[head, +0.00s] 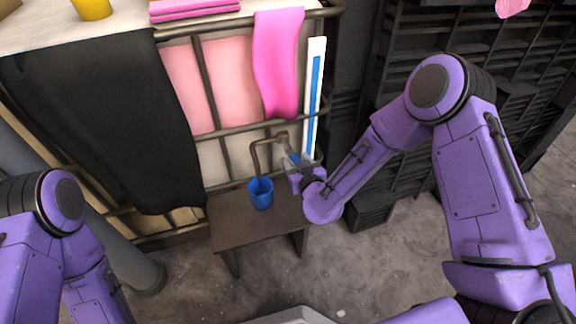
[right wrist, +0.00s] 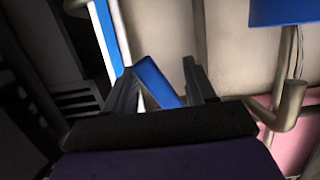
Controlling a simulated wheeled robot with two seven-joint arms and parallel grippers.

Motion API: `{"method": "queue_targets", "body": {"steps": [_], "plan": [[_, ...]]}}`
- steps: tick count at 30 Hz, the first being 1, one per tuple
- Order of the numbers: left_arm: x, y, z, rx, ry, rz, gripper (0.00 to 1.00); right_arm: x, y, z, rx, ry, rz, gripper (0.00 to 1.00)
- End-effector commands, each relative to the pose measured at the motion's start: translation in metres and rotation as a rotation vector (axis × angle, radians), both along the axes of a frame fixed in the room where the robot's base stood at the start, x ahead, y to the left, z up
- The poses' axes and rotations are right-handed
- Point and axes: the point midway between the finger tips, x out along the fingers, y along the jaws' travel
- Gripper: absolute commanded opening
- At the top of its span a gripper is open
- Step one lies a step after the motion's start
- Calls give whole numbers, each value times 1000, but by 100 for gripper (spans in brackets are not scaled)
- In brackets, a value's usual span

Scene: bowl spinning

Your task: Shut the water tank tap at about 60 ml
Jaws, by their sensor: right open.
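A blue cup (head: 261,194) stands upright on a small brown table, under the bent metal tap pipe (head: 256,148). In the right wrist view, which looks upside down, thin pale streaks like water run between the pipe (right wrist: 290,104) and the blue cup (right wrist: 285,12). My right gripper (head: 290,160) is at the tap, right of the cup. Its open fingers (right wrist: 160,85) stand on either side of the slanted blue tap handle (right wrist: 155,80); contact is unclear. A white gauge with a tall blue strip (head: 314,95) stands behind; no marks are readable. My left gripper is out of view.
The small brown table (head: 233,226) has bare top around the cup. A metal rack behind holds a black cloth (head: 110,110) and a pink towel (head: 278,65). Dark shelving (head: 470,50) stands at the right. The grey floor in front is mostly clear.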

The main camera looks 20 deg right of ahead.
Motion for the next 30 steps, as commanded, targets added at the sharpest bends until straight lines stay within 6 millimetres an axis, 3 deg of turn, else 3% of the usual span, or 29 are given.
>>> {"method": "queue_targets", "body": {"steps": [21,30], "plan": [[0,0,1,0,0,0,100,-1,37,0,0,-1,1,55],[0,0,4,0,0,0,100,-1,31,1,-1,-1,0,55]]}}
